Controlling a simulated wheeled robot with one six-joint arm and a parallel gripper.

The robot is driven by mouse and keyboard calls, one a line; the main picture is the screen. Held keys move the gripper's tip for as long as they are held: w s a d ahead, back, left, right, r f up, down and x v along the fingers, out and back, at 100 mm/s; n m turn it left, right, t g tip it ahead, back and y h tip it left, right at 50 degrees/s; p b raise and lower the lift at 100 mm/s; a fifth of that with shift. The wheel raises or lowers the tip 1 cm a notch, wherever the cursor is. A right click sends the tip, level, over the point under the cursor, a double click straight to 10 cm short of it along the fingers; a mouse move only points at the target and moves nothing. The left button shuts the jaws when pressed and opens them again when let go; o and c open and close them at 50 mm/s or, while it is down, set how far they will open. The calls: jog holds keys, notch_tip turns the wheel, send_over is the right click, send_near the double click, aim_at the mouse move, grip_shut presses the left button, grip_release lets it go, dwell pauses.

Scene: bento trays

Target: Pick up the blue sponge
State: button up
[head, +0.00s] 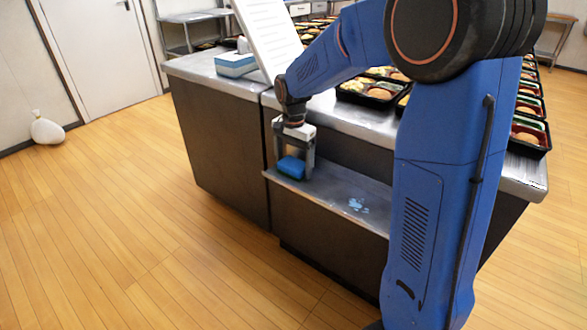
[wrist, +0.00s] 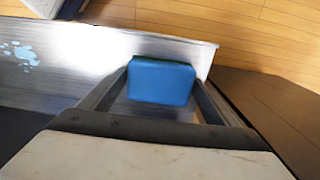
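The blue sponge (wrist: 161,82) has a dark green edge along its far side. In the head view the sponge (head: 291,167) is at the left end of the lower metal shelf. My gripper (head: 295,163) points down over it, one finger on each side. In the wrist view the sponge lies between the two fingertips (wrist: 162,80). The fingers stand wide apart, with a narrow gap at the sponge's right side. The contact on the left side is unclear. The sponge's underside is hidden.
The lower shelf (head: 335,195) has a light blue spill (head: 357,205) to the right of the sponge. The counter (head: 205,67) above holds a blue-and-white box (head: 235,64), a leaning white panel (head: 268,35) and black bento trays (head: 370,92). The wooden floor in front is clear.

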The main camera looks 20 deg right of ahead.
aim_at(294, 163)
jog(key=c, duration=0.6)
jog(key=shift+c, duration=0.2)
jog(key=shift+r, duration=0.1)
notch_tip(294, 163, up, 10)
jog(key=shift+f, duration=0.1)
